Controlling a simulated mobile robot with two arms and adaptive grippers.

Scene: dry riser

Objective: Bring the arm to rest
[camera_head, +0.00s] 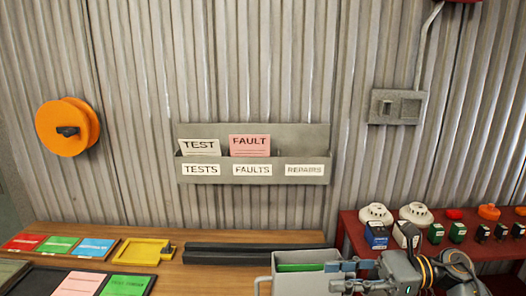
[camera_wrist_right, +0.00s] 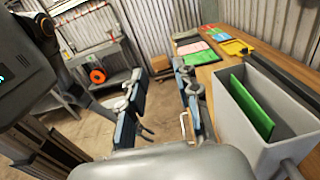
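My right gripper (camera_head: 350,276) shows at the bottom right of the head view, in front of the grey box. In the right wrist view its two fingers (camera_wrist_right: 160,95) stand apart with nothing between them, beside the box's left side. The grey open-topped box (camera_wrist_right: 285,105) stands at the bench's front edge and holds a green card (camera_wrist_right: 251,108). The box (camera_head: 287,262) also shows in the head view, partly hidden by my right gripper. My left gripper is not in view.
A wall rack (camera_head: 256,178) holds a TEST card (camera_head: 200,147) and a pink FAULT card (camera_head: 249,146). The wooden bench (camera_head: 213,239) carries a yellow tray (camera_head: 138,250), a dark bar (camera_head: 230,253) and coloured cards. A red shelf (camera_head: 350,228) with detectors and small blocks stands right.

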